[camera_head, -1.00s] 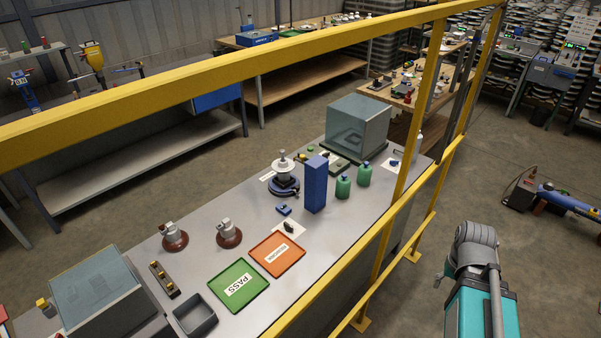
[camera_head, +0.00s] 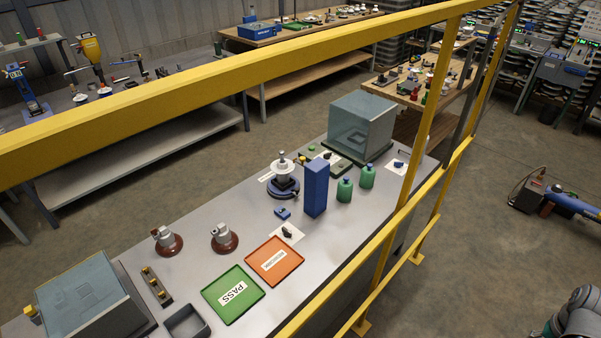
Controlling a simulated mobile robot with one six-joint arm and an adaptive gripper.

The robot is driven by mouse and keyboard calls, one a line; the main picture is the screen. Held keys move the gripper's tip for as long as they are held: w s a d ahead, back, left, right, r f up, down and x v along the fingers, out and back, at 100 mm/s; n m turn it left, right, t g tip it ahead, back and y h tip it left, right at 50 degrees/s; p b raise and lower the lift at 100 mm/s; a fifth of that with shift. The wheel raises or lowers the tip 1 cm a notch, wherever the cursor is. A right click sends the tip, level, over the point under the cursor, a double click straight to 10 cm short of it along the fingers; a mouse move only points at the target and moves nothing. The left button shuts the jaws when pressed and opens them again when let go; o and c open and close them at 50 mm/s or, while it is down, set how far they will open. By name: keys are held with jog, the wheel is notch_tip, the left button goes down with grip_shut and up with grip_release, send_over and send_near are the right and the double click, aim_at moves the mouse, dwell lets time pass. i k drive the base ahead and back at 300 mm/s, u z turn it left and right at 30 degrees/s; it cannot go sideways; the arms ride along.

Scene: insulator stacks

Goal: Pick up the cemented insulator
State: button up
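Two insulators with reddish-brown discs and grey metal caps stand upright on the grey workbench (camera_head: 330,258): a left one (camera_head: 166,243) and a right one (camera_head: 225,239). A white insulator-like piece (camera_head: 284,167) sits upright on a round dark-blue stand (camera_head: 284,189) farther back. I cannot tell from the frames which one is the cemented insulator. Part of my arm shows at the bottom right corner, apart from the bench. My gripper is not in view.
A yellow railing (camera_head: 230,92) crosses in front of the bench. A green PASS tray (camera_head: 234,294), an orange tray (camera_head: 275,261), a blue block (camera_head: 316,188), green bottles (camera_head: 366,177) and a clear box (camera_head: 360,125) stand on the bench. Open floor (camera_head: 500,220) lies right.

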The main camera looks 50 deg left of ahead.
aim_at(283, 167)
jog(key=z, duration=0.5)
jog(key=i, duration=1.3)
jog(key=u, duration=2.65)
